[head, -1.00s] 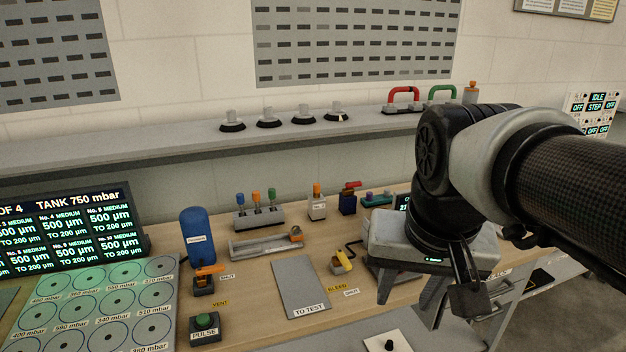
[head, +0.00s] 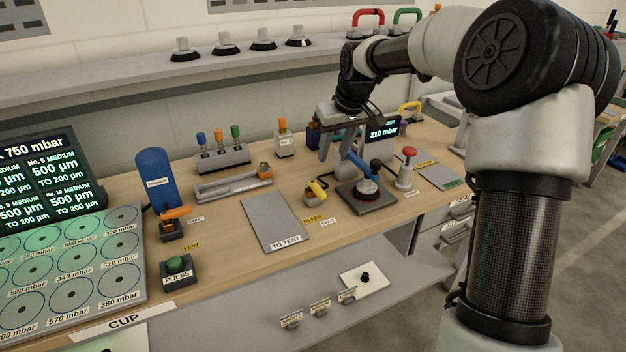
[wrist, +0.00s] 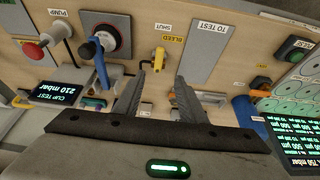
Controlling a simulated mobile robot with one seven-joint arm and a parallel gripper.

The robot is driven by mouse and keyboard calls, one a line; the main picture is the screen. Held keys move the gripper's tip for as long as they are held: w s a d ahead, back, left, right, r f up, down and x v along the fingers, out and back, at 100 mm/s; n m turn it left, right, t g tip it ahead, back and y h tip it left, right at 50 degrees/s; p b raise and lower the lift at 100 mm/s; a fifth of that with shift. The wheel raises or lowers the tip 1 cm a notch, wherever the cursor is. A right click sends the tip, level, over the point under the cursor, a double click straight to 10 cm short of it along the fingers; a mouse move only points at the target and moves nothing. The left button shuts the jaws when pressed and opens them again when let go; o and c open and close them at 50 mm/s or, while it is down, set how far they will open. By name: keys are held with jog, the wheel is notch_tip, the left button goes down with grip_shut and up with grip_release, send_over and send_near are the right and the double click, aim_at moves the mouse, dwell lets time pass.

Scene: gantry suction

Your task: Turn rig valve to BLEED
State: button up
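The rig valve (head: 316,192) is a small block with a yellow handle on the bench, just behind the BLEED label (head: 313,218) and the SHUT label (head: 328,223). I cannot tell for sure which label the handle points at. The valve also shows in the wrist view (wrist: 158,58), ahead of the space between my fingers. My gripper (wrist: 160,78) is open and empty, with its fingers apart. In the head view my gripper (head: 342,148) hangs above the bench, behind and to the right of the valve, not touching it.
A blue-armed cup test stand (head: 372,203) stands right of the valve, close to my gripper. A red pump button (head: 409,153) and a 210 mbar display (head: 384,131) are beyond it. Left are the grey TO TEST plate (head: 272,222) and an orange-handled valve (head: 174,213).

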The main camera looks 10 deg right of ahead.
send_near(320, 189)
jog(key=x, duration=0.8)
jog(key=shift+f+b, duration=0.1)
jog(key=shift+b, duration=0.2)
grip_shut()
